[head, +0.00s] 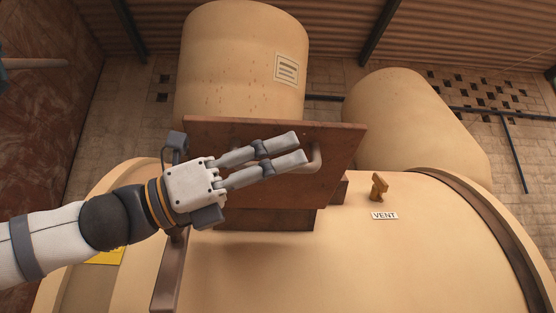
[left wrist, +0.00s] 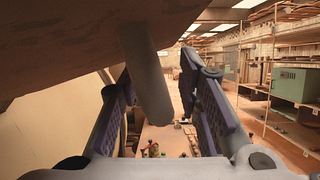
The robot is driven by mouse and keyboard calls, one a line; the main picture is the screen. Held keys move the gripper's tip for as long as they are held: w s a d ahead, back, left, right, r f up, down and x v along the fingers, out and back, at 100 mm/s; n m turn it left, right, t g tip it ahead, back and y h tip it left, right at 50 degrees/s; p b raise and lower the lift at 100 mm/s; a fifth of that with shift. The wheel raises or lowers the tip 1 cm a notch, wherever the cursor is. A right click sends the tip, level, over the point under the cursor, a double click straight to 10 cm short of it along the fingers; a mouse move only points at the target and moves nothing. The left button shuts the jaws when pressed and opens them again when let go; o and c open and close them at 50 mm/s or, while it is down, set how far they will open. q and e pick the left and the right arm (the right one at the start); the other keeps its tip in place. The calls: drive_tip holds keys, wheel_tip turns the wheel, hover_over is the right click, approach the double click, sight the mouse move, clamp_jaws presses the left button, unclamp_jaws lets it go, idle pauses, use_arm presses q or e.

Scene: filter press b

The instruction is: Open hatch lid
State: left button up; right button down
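The hatch lid (head: 335,185) is a brown square plate above a brown hatch frame (head: 265,219) on top of the big cream tank. It looks tilted; how far it stands off the frame is hard to tell. A pale bar handle (head: 317,158) sits near its right side. My left gripper (head: 302,149) reaches across the lid from the left, with its fingertips at the handle. In the left wrist view, the fingers (left wrist: 165,100) are apart, and the grey handle (left wrist: 150,85) lies between them with gaps visible. The lid (left wrist: 55,45) fills the upper left there. My right gripper is not seen.
A small brown vent valve (head: 379,186) stands right of the hatch above a VENT label (head: 384,215). A tall cream tank (head: 235,60) rises behind the lid, and another (head: 405,115) lies behind right. A brown bar (head: 170,270) stands at the hatch's lower left.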

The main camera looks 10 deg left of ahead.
use_arm(q)
drive_tip(key=shift+a, duration=0.15)
drive_tip(key=v, duration=1.2)
drive_tip(key=shift+s+r, duration=0.1)
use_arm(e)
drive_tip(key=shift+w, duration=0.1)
